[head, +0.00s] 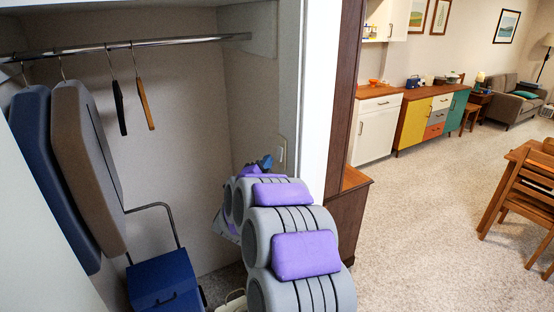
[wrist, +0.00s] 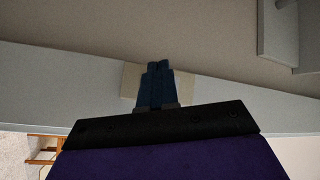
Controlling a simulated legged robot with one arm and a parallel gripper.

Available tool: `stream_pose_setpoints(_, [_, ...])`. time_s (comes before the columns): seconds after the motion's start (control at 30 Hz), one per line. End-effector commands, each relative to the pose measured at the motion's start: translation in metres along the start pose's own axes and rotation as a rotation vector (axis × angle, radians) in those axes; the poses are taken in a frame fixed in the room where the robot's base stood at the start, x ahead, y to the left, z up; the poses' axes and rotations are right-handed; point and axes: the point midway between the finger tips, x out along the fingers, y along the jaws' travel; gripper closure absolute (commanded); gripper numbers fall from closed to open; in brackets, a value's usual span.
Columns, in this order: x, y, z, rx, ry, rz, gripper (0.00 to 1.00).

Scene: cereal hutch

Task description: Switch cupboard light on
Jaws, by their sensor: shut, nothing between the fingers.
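A small pale switch plate (head: 281,152) is on the right side wall of the cupboard, near its front edge. In the wrist view, a beige plate (wrist: 130,84) shows behind my fingertips, which hide its middle. My gripper (head: 266,162) is inside the cupboard opening, just left of the plate in the head view. In the wrist view its blue fingers (wrist: 158,70) are shut together, empty, and overlap the plate. I cannot tell whether they touch it. The switch's own rocker is hidden, and its position cannot be seen.
A metal rail (head: 120,46) holds a blue garment (head: 45,175), a brown garment (head: 85,150) and two bare hangers. A blue bin or cart (head: 165,280) stands below. A white door post (head: 318,90) edges the opening at right. Open carpet (head: 430,220) lies further right.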

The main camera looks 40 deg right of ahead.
Motion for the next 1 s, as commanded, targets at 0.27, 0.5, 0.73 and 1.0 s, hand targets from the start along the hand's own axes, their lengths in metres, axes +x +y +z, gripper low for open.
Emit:
stream_pose_setpoints(0.27, [0.0043,0.0027,-0.0052,0.0,0.001,-0.001,1.0])
stream_pose_setpoints(0.5, [0.0043,0.0024,-0.0052,0.0,0.0,-0.001,1.0])
stream_pose_setpoints(0.73, [0.0052,0.0033,-0.006,0.0,0.001,0.0,1.0])
stream_pose_setpoints(1.0, [0.0073,0.005,-0.0076,0.0,0.001,0.0,1.0])
